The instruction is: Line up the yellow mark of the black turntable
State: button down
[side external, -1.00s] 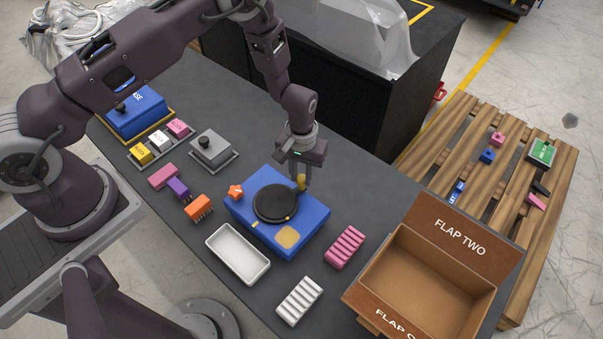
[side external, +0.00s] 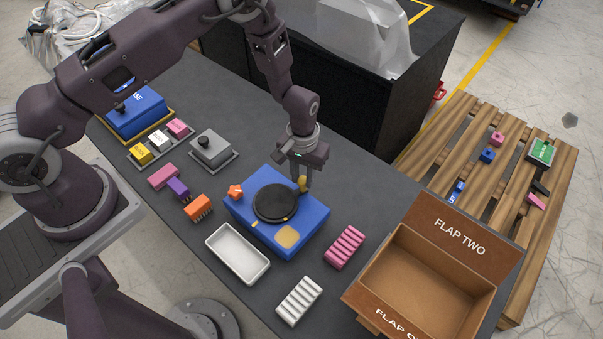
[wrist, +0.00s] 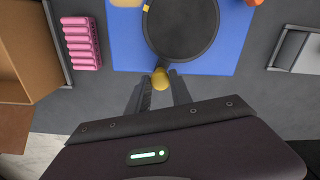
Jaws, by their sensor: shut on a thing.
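The black turntable (side external: 274,203) sits on a blue base (side external: 308,222) on the grey bench. It also shows in the wrist view (wrist: 182,28). A small yellow mark (side external: 285,219) shows on its near rim in the side view, and a yellow line (side external: 252,223) lies on the base to its left, apart from the mark. My gripper (side external: 305,185) is at the far right edge of the turntable, pointing down.
An orange star-shaped piece (side external: 235,191) and a tan pad (side external: 287,237) sit on the base. A white tray (side external: 238,253), pink ribbed block (side external: 345,247), white ribbed block (side external: 299,301) and open cardboard box (side external: 430,285) stand nearby. A grey lidded box (side external: 211,148) stands left.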

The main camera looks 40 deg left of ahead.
aim_at(304, 216)
jog(key=d+m, duration=0.1)
jog(key=s+d+m, duration=0.1)
jog(key=m, duration=0.1)
jog(key=shift+s, duration=0.15)
jog(key=s+d+m, duration=0.1)
jog(key=m, duration=0.3)
jog(key=shift+s+d, duration=0.4)
jog(key=s+m, duration=0.1)
jog(key=s+d+m, duration=0.1)
jog(key=m, duration=0.1)
jog(key=shift+s, duration=0.1)
jog(key=shift+s+d+m, duration=0.1)
jog(key=shift+s+m, duration=0.5)
jog(key=shift+m, duration=0.35)
jog(key=shift+s+d+m, duration=0.1)
jog(key=shift+s+m, duration=0.45)
jog(key=shift+m, duration=0.4)
jog(key=c, duration=1.1)
grip_release()
jog(key=shift+c, duration=0.2)
notch_tip(304, 216, up, 7)
